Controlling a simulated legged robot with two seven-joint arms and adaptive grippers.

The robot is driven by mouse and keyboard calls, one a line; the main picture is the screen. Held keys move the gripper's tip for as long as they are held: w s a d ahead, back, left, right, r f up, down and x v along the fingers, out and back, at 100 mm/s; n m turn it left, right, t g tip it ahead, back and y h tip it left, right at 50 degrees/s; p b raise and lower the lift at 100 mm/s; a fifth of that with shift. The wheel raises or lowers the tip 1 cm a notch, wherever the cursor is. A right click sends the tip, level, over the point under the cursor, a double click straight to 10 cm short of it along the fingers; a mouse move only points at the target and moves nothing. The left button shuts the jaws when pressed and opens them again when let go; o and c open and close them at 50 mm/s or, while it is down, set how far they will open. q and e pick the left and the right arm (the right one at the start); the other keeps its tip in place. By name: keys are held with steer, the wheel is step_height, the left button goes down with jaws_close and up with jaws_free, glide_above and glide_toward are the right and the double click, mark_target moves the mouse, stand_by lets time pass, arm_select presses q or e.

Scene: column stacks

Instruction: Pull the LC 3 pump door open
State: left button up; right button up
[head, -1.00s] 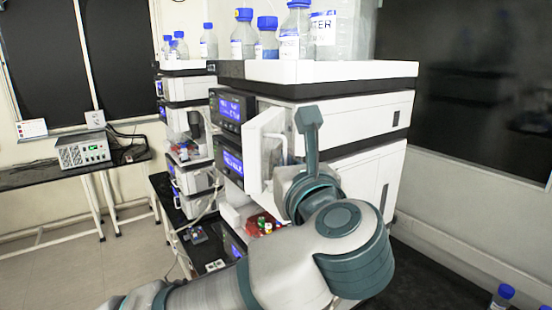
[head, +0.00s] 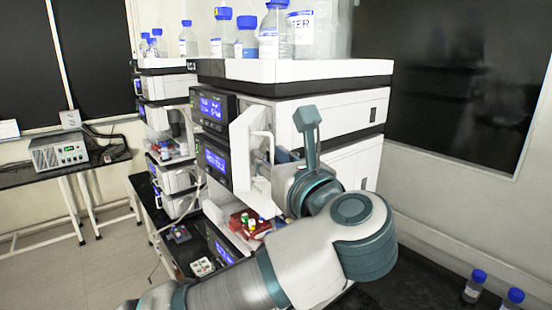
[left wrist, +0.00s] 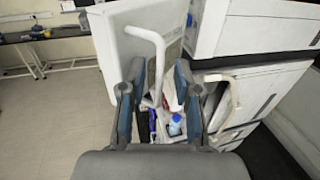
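The white pump door (head: 241,155) on the nearest column stack stands swung out from the front, beside the blue-lit displays. It also shows in the left wrist view (left wrist: 122,55). Its pale bar handle (head: 266,135) faces my left gripper (head: 285,165). In the left wrist view the handle (left wrist: 159,62) runs down between the two spread fingers of the left gripper (left wrist: 158,95), with room around it. The fingers look open, and I cannot tell whether one touches the handle. My left forearm hides part of the lower stack. My right gripper is in neither view.
Bottles with blue caps (head: 247,40) stand on top of the nearest stack (head: 300,72). A red tray with small vials (head: 245,222) lies below the door. Another stack (head: 160,115) stands behind at left. Loose bottles (head: 475,287) stand at lower right. Floor at left is clear.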

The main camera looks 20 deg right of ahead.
arm_select(q)
steer(key=s, duration=1.2)
steer(key=shift+w, duration=0.1)
